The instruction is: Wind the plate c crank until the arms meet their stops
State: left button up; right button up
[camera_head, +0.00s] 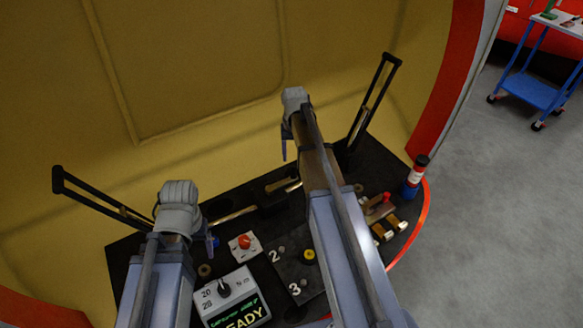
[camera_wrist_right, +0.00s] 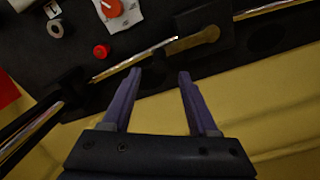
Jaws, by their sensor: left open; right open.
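Two black slotted arms stand up from the black bench, a left one (camera_head: 95,200) and a right one (camera_head: 372,98), leaning outward. A brass rod (camera_head: 235,215) runs along the bench's back edge, and the right wrist view shows it (camera_wrist_right: 132,62) entering a black block with a brass keyhole-shaped piece (camera_wrist_right: 205,36). I cannot tell which part is the plate c crank; no letter c is legible. My right gripper (camera_wrist_right: 157,75) is open and empty, its fingers pointing at the rod. My left gripper (camera_head: 213,240) is open above the bench's left part; its fingers are mostly hidden.
A yellow wall (camera_head: 200,60) curves closely behind.

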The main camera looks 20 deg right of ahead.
aim_at(294, 165)
jog(key=shift+w+f+b, duration=0.1)
jog(key=shift+f+b, duration=0.5)
jog(key=shift+f, duration=0.15)
notch_tip(294, 165, down, 6)
jog(key=b, duration=0.6)
jog(key=shift+f, duration=0.15)
jog(key=shift+c, duration=0.2)
grip_shut()
dwell(0.4)
